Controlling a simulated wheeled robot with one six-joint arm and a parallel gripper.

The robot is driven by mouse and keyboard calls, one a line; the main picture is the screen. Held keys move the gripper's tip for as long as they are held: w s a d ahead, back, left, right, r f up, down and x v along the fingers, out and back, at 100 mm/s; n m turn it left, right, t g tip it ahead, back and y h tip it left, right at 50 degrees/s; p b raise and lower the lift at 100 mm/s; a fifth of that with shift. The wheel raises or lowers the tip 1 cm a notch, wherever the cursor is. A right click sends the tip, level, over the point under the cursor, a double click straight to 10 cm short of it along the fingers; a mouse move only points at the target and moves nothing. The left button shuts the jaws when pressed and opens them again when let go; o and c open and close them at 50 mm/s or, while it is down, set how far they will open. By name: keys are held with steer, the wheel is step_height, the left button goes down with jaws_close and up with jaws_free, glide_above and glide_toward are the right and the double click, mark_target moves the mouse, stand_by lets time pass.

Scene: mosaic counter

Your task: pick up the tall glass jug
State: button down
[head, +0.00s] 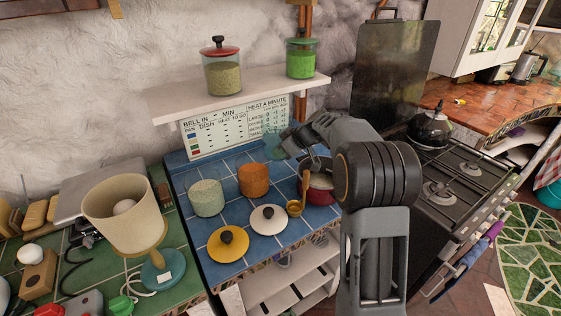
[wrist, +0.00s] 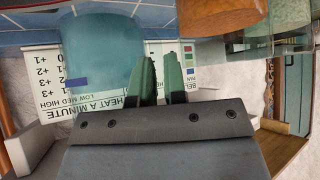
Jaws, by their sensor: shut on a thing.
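The tall glass jug (head: 272,147) is clear with a blue-green tint. It is at the back of the blue tiled counter, in front of the heat chart, and looks upright in the head view. My gripper (head: 285,138) reaches it from the right. In the wrist view, the jug's body (wrist: 98,50) is left of my gripper's green fingers (wrist: 160,78), which are shut on the jug at its side. The held part is hidden between the fingers. I cannot tell whether the jug's base touches the counter.
An orange canister (head: 253,180), a glass jar (head: 205,197) and a dark red pot (head: 319,186) stand close by. A white lid (head: 268,219) and yellow lid (head: 228,244) lie in front. A shelf (head: 240,97) with two jars overhangs. The stove (head: 440,185) is right.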

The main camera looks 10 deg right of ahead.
mark_target(280, 131)
step_height(280, 131, up, 7)
steer(key=shift+r, duration=0.2)
steer(key=s+d+b, duration=0.4)
steer(key=s+d, duration=0.7)
steer(key=d, duration=0.3)
steer(key=shift+s+f, duration=0.15)
steer(key=shift+s, duration=0.05)
steer(key=c, duration=1.7)
jaws_free()
jaws_close()
